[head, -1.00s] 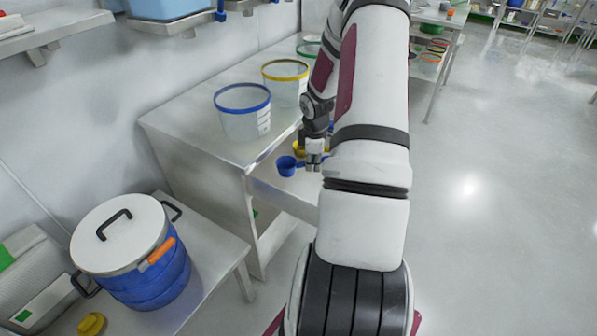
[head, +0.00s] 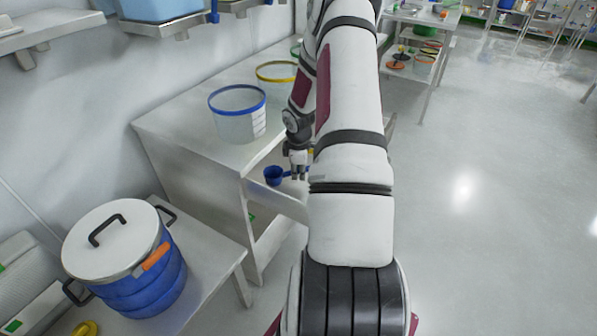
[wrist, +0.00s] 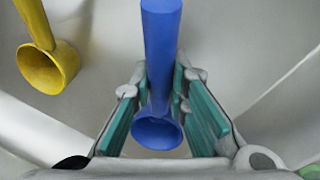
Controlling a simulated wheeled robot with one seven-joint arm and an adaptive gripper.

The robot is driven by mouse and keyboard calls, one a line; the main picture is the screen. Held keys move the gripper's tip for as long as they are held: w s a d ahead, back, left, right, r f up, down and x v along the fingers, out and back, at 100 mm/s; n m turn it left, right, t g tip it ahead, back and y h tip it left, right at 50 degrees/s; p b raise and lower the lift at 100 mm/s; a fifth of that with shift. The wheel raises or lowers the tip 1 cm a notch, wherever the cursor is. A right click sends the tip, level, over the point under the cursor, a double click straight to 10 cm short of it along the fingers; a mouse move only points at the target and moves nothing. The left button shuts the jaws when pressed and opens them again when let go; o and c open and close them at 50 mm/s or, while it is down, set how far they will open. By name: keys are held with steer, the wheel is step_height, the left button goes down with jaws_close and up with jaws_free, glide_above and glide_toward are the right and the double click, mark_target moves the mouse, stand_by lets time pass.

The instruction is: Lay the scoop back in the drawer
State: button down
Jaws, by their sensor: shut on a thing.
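A blue scoop (head: 273,175) is in my gripper (head: 298,174), held above or in the open drawer (head: 285,203) under the table top. In the wrist view the jaws of my gripper (wrist: 162,95) are closed around the handle of the blue scoop (wrist: 160,50), its bowl toward the bottom of the picture. A yellow scoop (wrist: 47,68) lies to the left on the grey drawer floor (wrist: 95,100). I cannot tell whether the blue scoop touches the floor. My arm hides much of the drawer in the head view.
On the table (head: 190,125) above stand a blue-rimmed tub (head: 238,120) and a yellow-rimmed tub (head: 277,75). A lidded blue pot (head: 135,275) stands on a lower bench at the left. The floor to the right is clear.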

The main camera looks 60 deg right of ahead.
steer(key=shift+f, duration=0.1)
steer(key=c, duration=1.6)
jaws_free()
steer(key=shift+o, duration=0.2)
